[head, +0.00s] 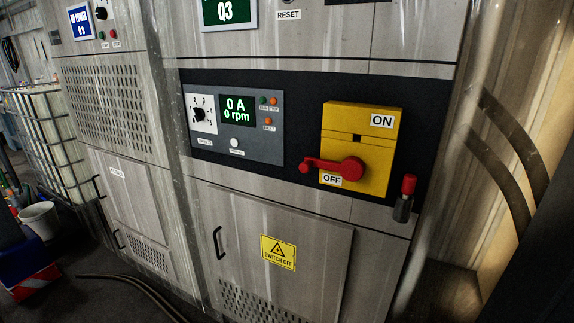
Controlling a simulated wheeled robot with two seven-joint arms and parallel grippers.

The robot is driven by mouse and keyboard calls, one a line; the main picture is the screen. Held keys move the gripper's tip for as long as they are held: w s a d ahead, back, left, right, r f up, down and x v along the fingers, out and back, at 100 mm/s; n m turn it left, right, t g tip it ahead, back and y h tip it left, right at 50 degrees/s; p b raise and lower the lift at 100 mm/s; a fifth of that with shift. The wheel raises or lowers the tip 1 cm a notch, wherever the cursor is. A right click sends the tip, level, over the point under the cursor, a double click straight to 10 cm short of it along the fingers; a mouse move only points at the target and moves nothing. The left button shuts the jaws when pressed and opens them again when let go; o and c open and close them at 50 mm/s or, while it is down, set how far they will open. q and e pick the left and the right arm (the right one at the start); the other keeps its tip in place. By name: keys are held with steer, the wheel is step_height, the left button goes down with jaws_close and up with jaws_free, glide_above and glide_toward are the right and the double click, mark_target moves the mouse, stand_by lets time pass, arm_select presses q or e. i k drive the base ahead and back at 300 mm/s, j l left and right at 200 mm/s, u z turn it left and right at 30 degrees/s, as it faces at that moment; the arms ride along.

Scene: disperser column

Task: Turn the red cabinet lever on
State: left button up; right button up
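The red cabinet lever (340,167) is mounted on a yellow switch box (358,135) on the dark panel of the grey cabinet. Its handle points left and lies nearly level, with its knob end over the left edge of the box. The OFF label (332,180) is just below the handle. The ON label (382,120) is at the box's upper right. Neither of my grippers shows in the head view.
A display panel (235,122) reading 0 A and 0 rpm is left of the switch box. A red-topped grey handle (405,199) sticks out at lower right. A cabinet door handle (218,243) is below. A white bucket (39,219) and a caged tank (48,140) stand at left.

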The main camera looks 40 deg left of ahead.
mark_target(352, 169)
steer(key=u, duration=0.9)
